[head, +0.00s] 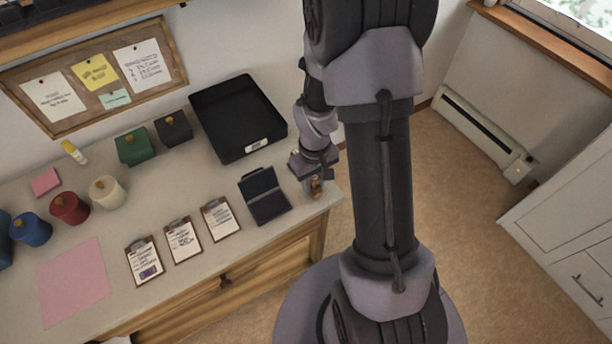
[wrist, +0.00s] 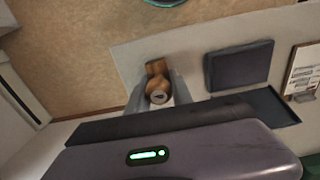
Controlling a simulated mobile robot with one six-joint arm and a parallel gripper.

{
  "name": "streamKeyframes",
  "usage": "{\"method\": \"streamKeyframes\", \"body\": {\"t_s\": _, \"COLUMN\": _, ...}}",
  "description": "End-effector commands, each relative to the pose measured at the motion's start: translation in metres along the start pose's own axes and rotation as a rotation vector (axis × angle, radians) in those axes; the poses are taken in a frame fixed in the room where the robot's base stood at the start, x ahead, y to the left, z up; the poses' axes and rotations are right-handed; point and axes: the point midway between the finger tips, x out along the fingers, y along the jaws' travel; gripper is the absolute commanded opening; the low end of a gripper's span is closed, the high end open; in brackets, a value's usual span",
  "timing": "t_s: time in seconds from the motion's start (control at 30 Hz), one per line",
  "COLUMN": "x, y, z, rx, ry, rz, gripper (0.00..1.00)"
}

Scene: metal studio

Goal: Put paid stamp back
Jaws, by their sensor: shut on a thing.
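A small stamp with a brown wooden handle (wrist: 156,70) is between the two grey fingers of my gripper (wrist: 158,94) in the wrist view. In the head view my gripper (head: 314,180) is at the right end of the desk, and the stamp (head: 316,188) shows as a small brown piece at its tip. The gripper is shut on the stamp. I cannot read a label on it. Its underside and any contact with the desk are hidden.
An open dark ink pad (head: 264,196) lies left of my gripper, with a black tray (head: 216,96) behind. Three clipboards (head: 183,240) lie further left; the leftmost sheet bears a dark blue mark. Several knobbed coloured pots, including a red one (head: 69,208), stand beyond a pink sheet (head: 74,284).

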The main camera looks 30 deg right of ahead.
Motion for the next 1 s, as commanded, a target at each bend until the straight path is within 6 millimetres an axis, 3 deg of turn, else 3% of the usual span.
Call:
{"method": "streamKeyframes", "body": {"t_s": 0.33, "x": 0.005, "y": 0.000, "z": -0.001, "rx": -0.001, "ry": 0.001, "rz": 0.001, "gripper": 0.00}}
{"method": "streamKeyframes", "body": {"t_s": 0.37, "x": 0.004, "y": 0.000, "z": -0.001, "rx": -0.001, "ry": 0.001, "rz": 0.001, "gripper": 0.33}}
{"method": "streamKeyframes", "body": {"t_s": 0.43, "x": 0.003, "y": 0.000, "z": -0.001, "rx": -0.001, "ry": 0.001, "rz": 0.001, "gripper": 0.47}}
{"method": "streamKeyframes", "body": {"t_s": 0.47, "x": 0.003, "y": 0.000, "z": -0.001, "rx": -0.001, "ry": 0.001, "rz": 0.001, "gripper": 0.49}}
{"method": "streamKeyframes", "body": {"t_s": 0.77, "x": 0.000, "y": 0.000, "z": -0.001, "rx": -0.001, "ry": 0.001, "rz": 0.001, "gripper": 0.49}}
{"method": "streamKeyframes", "body": {"t_s": 0.87, "x": -0.018, "y": 0.000, "z": -0.001, "rx": -0.001, "ry": 0.003, "rz": 0.001, "gripper": 0.49}}
{"method": "streamKeyframes", "body": {"t_s": 1.0, "x": -0.061, "y": 0.000, "z": -0.001, "rx": -0.002, "ry": 0.005, "rz": 0.002, "gripper": 0.49}}
